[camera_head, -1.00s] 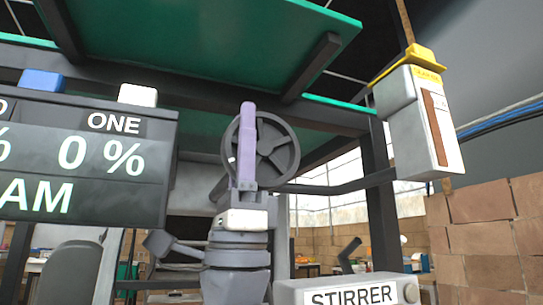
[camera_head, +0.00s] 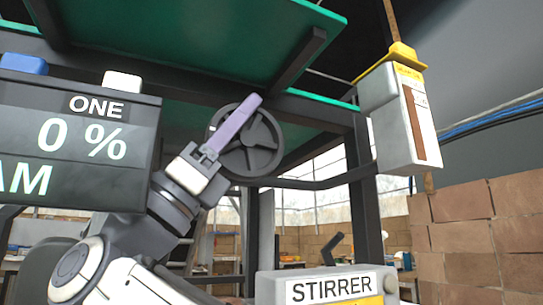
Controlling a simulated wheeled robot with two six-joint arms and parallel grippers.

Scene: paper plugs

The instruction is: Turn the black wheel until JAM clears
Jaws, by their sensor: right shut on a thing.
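The black wheel (camera_head: 254,162) is a spoked handwheel near the middle of the view, under the green panel. My right gripper (camera_head: 252,105) has long purple fingers that slant up and right across the wheel's upper left. It is shut at the wheel's rim; the fingers cover part of the rim and spokes. The dark display (camera_head: 75,145) at the left shows "ONE", "0 %" and the letters "AM" in white; its left part is cut off by the frame edge. My left gripper is not in view.
A white box labelled STIRRER (camera_head: 325,290) stands low at the right of the wheel. A grey-white box with a yellow top (camera_head: 408,120) hangs at the right. A brick stack (camera_head: 480,240) is at the far right. A dark post (camera_head: 364,210) stands right of the wheel.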

